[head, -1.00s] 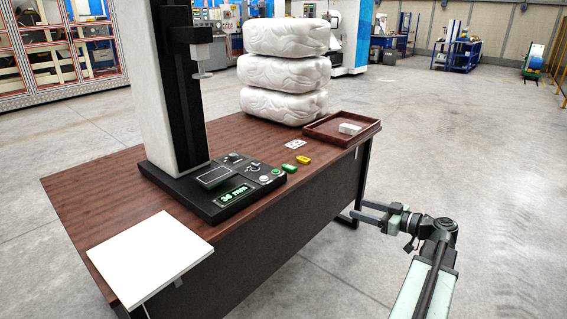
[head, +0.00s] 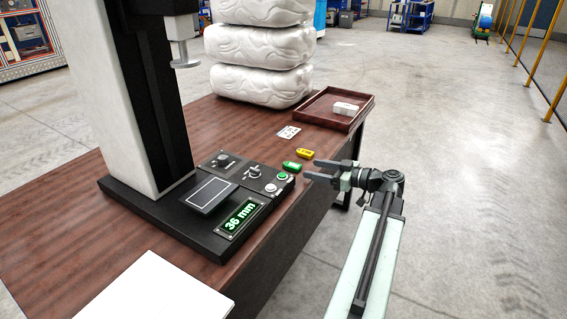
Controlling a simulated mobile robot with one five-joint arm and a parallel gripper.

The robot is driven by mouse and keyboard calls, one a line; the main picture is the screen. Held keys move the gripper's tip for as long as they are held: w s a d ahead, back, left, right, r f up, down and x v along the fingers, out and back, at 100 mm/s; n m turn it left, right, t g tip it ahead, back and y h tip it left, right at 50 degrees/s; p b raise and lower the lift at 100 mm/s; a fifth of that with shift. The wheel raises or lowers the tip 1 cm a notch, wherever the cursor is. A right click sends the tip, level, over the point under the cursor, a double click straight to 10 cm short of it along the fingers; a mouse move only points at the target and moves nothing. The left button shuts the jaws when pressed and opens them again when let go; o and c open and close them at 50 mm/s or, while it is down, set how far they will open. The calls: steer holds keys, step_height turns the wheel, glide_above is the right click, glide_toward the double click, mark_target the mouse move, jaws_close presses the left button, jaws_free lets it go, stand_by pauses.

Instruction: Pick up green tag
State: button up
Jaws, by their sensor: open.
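The green tag (head: 292,166) lies flat on the brown table near its right edge, just beside the black base of the test machine. A yellow tag (head: 306,154) lies a little beyond it. My gripper (head: 309,171) is open and empty. Its two fingers point left toward the table edge, and in the picture their tips are just right of the green tag. I cannot tell how far above the table they are.
The machine's base (head: 238,183) with knobs and a "36 mm" display stands left of the tag. A white card (head: 288,132), a dark red tray (head: 318,107) with a white block (head: 346,109), and stacked white bundles (head: 258,85) are beyond. A white board (head: 155,292) is at front left.

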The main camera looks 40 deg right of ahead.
mark_target(294, 165)
steer(key=shift+b+x, duration=0.6)
steer(key=shift+x, duration=3.4)
steer(key=shift+r, duration=0.1)
jaws_close()
